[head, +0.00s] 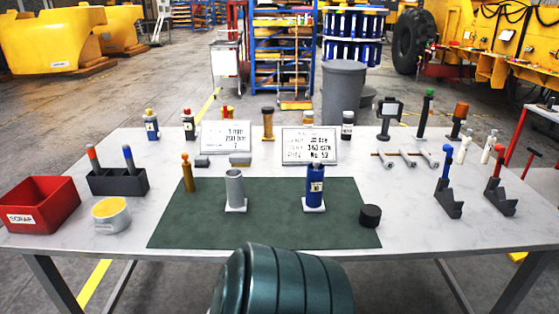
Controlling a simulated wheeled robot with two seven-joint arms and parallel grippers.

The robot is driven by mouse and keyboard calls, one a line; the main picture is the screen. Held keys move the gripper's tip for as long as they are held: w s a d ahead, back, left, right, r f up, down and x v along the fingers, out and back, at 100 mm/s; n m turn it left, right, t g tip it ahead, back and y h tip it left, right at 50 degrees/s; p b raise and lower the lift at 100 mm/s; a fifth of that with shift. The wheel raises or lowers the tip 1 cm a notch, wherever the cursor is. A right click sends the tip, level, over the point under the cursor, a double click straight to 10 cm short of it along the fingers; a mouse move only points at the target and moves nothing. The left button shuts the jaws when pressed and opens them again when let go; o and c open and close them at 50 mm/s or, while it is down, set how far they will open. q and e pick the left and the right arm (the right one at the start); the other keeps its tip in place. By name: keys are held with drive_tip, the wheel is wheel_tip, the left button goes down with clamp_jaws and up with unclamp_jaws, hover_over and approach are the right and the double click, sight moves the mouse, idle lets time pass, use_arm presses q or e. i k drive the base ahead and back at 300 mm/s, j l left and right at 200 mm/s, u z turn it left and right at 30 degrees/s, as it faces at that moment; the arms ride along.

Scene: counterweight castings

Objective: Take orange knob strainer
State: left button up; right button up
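No object is plainly marked as the orange knob strainer. A dark upright piece with a thick orange-brown top (460,113) stands at the back right of the table. An ochre piece with a round knob (187,172) stands at the left edge of the green mat. I cannot tell which of these is the strainer. Neither of my grippers shows in the head view.
The green mat (275,225) holds a grey cylinder (235,188) and a blue bottle (316,183) on white bases. A black puck (370,216) sits at its right edge. A red scrap bin (38,204) stands far left. Two dark stands (449,201) (497,200) are at right.

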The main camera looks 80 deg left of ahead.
sight(186, 166)
drive_tip(key=l+u, duration=0.2)
drive_tip(key=u, duration=3.15)
drive_tip(key=i+j+z, duration=0.1)
drive_tip(key=j, duration=0.3)
drive_tip(key=i+j+z, duration=0.1)
drive_tip(key=i+j, duration=0.2)
drive_tip(key=i+j+z, duration=0.15)
drive_tip(key=j, duration=0.4)
drive_tip(key=i+j+z, duration=0.1)
drive_tip(key=j, duration=0.3)
drive_tip(key=i+j+z, duration=0.1)
drive_tip(key=j, duration=0.4)
drive_tip(key=i+j+z, duration=0.1)
drive_tip(key=i+j, duration=0.15)
drive_tip(key=j, duration=0.2)
drive_tip(key=i+j+z, duration=0.1)
drive_tip(key=j, duration=0.35)
